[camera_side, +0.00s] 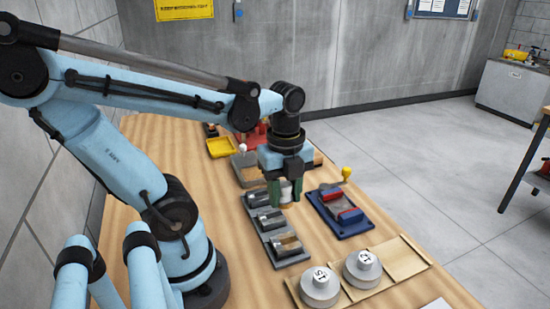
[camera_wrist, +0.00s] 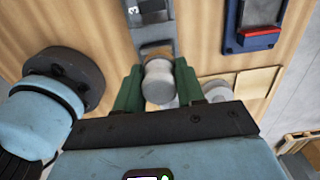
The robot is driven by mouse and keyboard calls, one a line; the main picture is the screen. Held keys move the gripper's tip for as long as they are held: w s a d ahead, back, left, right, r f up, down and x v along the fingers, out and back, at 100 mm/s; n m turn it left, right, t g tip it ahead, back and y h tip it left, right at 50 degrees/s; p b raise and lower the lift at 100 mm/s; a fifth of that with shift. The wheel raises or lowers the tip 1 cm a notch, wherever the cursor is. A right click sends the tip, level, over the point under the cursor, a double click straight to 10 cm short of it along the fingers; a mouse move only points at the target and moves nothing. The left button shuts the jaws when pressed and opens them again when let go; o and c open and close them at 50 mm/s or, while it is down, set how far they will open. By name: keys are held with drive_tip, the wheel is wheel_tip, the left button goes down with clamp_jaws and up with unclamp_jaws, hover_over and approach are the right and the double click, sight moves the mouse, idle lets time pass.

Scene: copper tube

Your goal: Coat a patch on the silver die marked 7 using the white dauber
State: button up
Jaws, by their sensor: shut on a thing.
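My gripper (camera_side: 285,193) has green fingers and is shut on a pale cylinder with a brownish band, which looks like the white dauber (camera_wrist: 158,82). It is held upright above the table, beside the grey slotted rack (camera_side: 273,233). Two round silver dies (camera_side: 320,285) (camera_side: 363,267) sit in a wooden tray at the front right, each with a dark-marked white top. I cannot read a clear 7 on either. In the wrist view a die (camera_wrist: 216,91) shows beyond the right finger, and the dauber partly hides what lies behind it.
A yellow tray (camera_side: 221,147) and a white knob (camera_side: 242,148) are at the back. The wooden tray's right end (camera_side: 403,258) is bare.

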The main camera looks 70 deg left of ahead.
hover_over(288, 237)
drive_tip(key=a, duration=0.2)
drive_tip(key=shift+f, duration=2.9)
wheel_tip(288, 237, down, 2)
drive_tip(key=shift+f, duration=0.15)
drive_tip(key=shift+d, duration=0.95)
drive_tip(key=shift+c, duration=0.4)
drive_tip(key=shift+d, duration=2.2)
drive_tip(key=shift+a+r, duration=0.2)
drive_tip(key=shift+a, duration=2.95)
drive_tip(key=shift+s+r, duration=0.1)
drive_tip(key=shift+r, duration=3.95)
